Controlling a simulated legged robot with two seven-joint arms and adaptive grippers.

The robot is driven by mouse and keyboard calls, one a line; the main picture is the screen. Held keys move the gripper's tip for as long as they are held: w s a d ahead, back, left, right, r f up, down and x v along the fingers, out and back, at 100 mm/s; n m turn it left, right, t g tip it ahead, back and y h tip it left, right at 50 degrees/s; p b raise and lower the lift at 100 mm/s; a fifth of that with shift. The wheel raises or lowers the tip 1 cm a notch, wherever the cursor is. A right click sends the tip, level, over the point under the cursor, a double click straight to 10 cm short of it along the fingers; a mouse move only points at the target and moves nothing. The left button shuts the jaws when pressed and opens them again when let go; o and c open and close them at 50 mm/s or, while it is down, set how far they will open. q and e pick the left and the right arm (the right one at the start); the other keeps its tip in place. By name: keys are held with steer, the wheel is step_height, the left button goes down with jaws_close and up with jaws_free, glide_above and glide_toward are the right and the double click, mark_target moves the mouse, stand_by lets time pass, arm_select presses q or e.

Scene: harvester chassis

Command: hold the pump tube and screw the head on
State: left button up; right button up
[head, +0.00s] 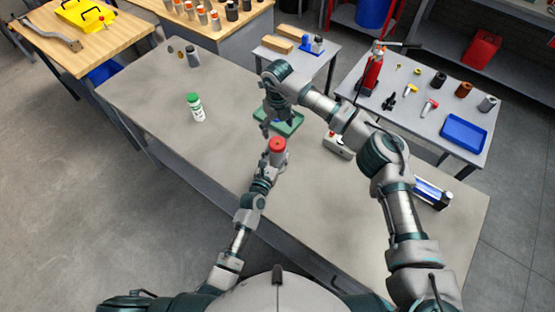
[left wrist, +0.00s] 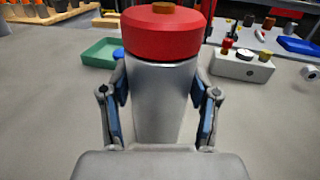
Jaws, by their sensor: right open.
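The pump tube (left wrist: 160,105) is a grey cylinder standing upright between the fingers of my left gripper (head: 268,168), which is shut on it above the bench. The red head (head: 277,145) sits on top of the tube; in the left wrist view the red head (left wrist: 160,35) has a small brown knob on top. I cannot tell how tightly it is seated. My right gripper (head: 268,126) is open and empty, pointing down just behind the red head, apart from it and in front of part of the green tray (head: 292,126).
A white bottle with a green cap (head: 196,108) stands left on the bench. The bench's left middle (head: 170,110) is mostly clear.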

arm_select(q)
jaws_close()
arm_select(e)
steer(key=n, duration=1.3)
steer(key=shift+n, duration=0.3)
steer(key=n, duration=1.7)
steer(key=shift+n, duration=0.3)
steer(key=n, duration=0.4)
steer(key=shift+n, duration=0.4)
